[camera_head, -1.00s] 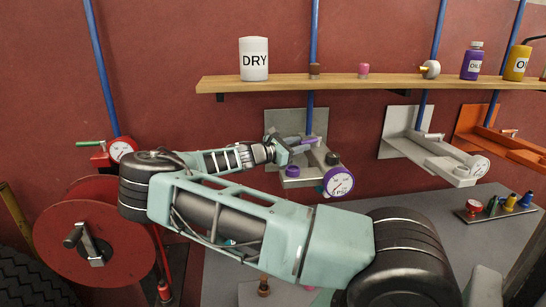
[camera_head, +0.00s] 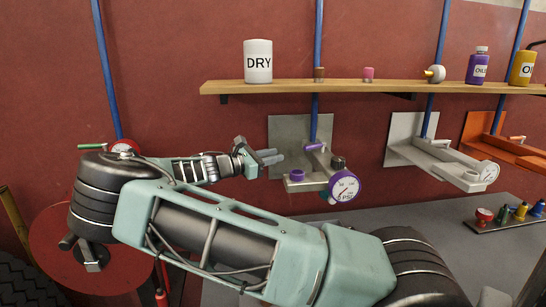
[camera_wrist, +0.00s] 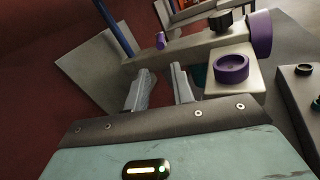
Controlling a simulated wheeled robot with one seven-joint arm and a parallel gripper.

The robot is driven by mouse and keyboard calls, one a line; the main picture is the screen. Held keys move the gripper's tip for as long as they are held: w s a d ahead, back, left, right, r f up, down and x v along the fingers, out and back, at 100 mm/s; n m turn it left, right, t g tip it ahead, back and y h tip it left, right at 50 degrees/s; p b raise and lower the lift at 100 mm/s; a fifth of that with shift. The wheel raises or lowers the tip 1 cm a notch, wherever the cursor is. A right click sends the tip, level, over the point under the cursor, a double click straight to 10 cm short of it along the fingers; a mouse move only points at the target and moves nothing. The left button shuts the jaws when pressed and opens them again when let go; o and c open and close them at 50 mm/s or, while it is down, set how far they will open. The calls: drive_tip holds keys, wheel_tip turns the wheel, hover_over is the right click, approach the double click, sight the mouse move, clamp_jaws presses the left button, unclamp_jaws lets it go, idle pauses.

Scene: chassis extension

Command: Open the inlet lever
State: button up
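A small purple lever (camera_head: 315,147) sits at the foot of a blue pipe, on top of a grey regulator unit (camera_head: 310,184) on the wall. I take it for the inlet lever. It also shows in the wrist view (camera_wrist: 160,40), seen nearly end-on. The unit carries a purple-rimmed gauge (camera_head: 345,187) and a purple ring (camera_head: 297,175). My gripper (camera_head: 279,156) is just left of the lever and apart from it. In the wrist view, its two fingers (camera_wrist: 160,72) are spread with nothing between them.
A wooden shelf (camera_head: 380,87) with a white DRY can (camera_head: 258,62) and bottles runs above. White (camera_head: 440,164) and orange (camera_head: 510,150) units are to the right. A grey table (camera_head: 420,235) lies below. A red reel (camera_head: 60,245) is at the left.

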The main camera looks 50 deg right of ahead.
drive_tip(key=shift+w+d+r+m, duration=0.1)
drive_tip(key=shift+m, duration=0.2)
clamp_jaws()
wheel_tip(320, 180, up, 6)
drive_tip(key=m+g+y+p, duration=0.25)
drive_tip(key=m+p, duration=0.35)
drive_tip(key=m, duration=2.2)
hover_over(315, 146)
drive_tip(key=w+a, duration=0.2)
drive_tip(key=w, duration=0.3)
drive_tip(key=shift+t+y, duration=0.25)
drive_tip(key=shift+t, duration=0.3)
drive_tip(key=shift+s+f+p, duration=0.3)
drive_tip(key=shift+f+p, duration=0.1)
drive_tip(key=shift+f, duration=0.25)
drive_tip(key=shift+s+f+p, duration=0.3)
drive_tip(key=shift+f+p, duration=0.05)
drive_tip(key=shift+f, duration=0.25)
drive_tip(key=shift+s+f+p, duration=0.3)
drive_tip(key=shift+f+p, duration=0.1)
drive_tip(key=shift+f, duration=0.25)
